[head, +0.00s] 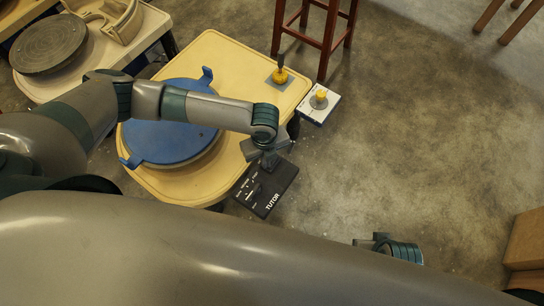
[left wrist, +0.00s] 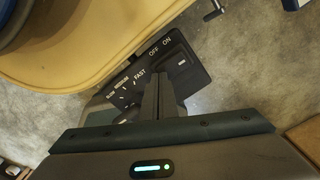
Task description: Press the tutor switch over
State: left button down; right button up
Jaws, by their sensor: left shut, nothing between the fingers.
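The black tutor box (head: 274,200) hangs at the table's near right edge, with "TUTOR" lettered on it. In the left wrist view its panel (left wrist: 188,78) shows the labels OFF, ON, FAST and others, and a small pale-marked switch (left wrist: 181,62) below ON. My left gripper (head: 268,163) is over the upper part of the box. In the left wrist view its shut, empty fingers (left wrist: 158,82) point at the panel, left of and below the switch, hiding part of the face. I cannot tell whether they touch it. Part of my right gripper (head: 374,241) shows at the lower right, its fingers unclear.
A cream table (head: 222,50) carries a blue round wheel head (head: 165,142) and a yellow-based tool (head: 280,76). A white box with a yellow knob (head: 320,97) is beside its right corner. A wooden stool (head: 300,42) stands behind. Open floor (head: 420,150) lies right.

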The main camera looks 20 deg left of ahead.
pick_arm(q)
jog(key=shift+s, duration=0.1)
jog(key=shift+s+a+r+p, duration=0.2)
jog(key=shift+s+a+p, duration=0.05)
jog(key=shift+s+p, duration=0.55)
jog(key=shift+s+a+r+p, duration=0.1)
jog(key=shift+s+a+p, duration=0.15)
jog(key=shift+s+p, duration=0.35)
jog(key=shift+s+a+p, duration=0.2)
jog(key=shift+s+p, duration=0.4)
jog(key=shift+s+a+r+p, duration=0.1)
jog(key=shift+s+a+p, duration=0.15)
jog(key=shift+s+p, duration=0.35)
jog(key=shift+s, duration=0.15)
jog(key=shift+f, duration=0.1)
notch_tip(320, 180, up, 8)
jog(key=p, duration=0.8)
jog(key=shift+p, duration=0.4)
